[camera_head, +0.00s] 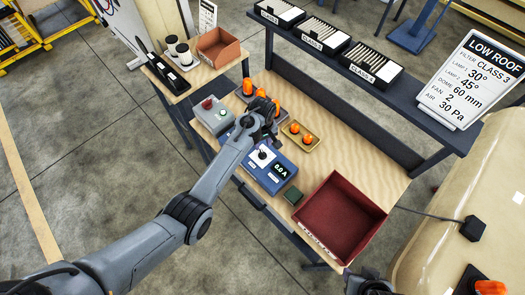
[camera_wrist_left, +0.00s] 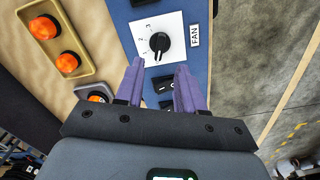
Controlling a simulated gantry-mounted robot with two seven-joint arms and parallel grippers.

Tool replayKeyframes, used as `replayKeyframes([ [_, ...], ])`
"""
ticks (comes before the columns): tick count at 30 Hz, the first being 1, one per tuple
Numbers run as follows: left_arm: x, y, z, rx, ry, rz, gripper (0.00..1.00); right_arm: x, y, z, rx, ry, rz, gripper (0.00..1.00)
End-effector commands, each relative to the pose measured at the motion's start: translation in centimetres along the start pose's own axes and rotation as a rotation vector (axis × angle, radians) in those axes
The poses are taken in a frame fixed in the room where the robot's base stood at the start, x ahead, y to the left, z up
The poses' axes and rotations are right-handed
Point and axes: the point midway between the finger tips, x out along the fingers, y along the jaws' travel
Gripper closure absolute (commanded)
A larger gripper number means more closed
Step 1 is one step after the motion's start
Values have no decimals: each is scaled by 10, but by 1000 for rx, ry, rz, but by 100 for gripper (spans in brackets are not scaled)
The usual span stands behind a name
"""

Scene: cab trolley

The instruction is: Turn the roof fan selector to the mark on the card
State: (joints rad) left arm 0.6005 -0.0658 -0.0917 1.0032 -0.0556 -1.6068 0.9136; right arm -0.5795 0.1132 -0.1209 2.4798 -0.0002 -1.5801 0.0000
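The roof fan selector is a black knob (camera_wrist_left: 159,43) on a white numbered plate, with a FAN label (camera_wrist_left: 195,35) beside it on the blue panel. In the head view the white plate (camera_head: 262,155) shows on the blue panel. I cannot tell which mark the knob points to. My left gripper (camera_wrist_left: 160,66) is open, its purple fingers apart and empty, just short of the knob; it also shows over the panel's far end in the head view (camera_head: 262,122). The card (camera_head: 474,80) reads FAN 2. A dark part of my right arm (camera_head: 370,286) shows at the bottom edge; its fingers are not clear.
Black rocker switches (camera_wrist_left: 165,84) lie between the left fingers. A tan tray (camera_head: 289,130) with orange lamps, a grey box (camera_head: 209,121) with buttons, and a red bin (camera_head: 310,217) surround the panel. A small green block (camera_head: 293,195) lies beside it.

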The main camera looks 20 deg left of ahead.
Motion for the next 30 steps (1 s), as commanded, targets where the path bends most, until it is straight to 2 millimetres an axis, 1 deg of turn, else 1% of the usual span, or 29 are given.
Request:
replayKeyframes([
  [1,10,-1,0,0,-2,-3,62,0,0,0,0,0,0,57],
  [6,38,-1,0,0,-2,-3,62,3,1,1,-3,0,3,57],
  [12,62,0,0,0,0,-1,62,6,2,3,-10,-2,8,57],
  [18,72,0,0,0,0,0,62,8,3,4,-10,-2,9,57],
  [27,73,0,0,0,0,0,62,8,2,3,-7,-2,6,57],
  [30,73,0,0,0,0,0,77,8,1,3,-4,-1,5,57],
])
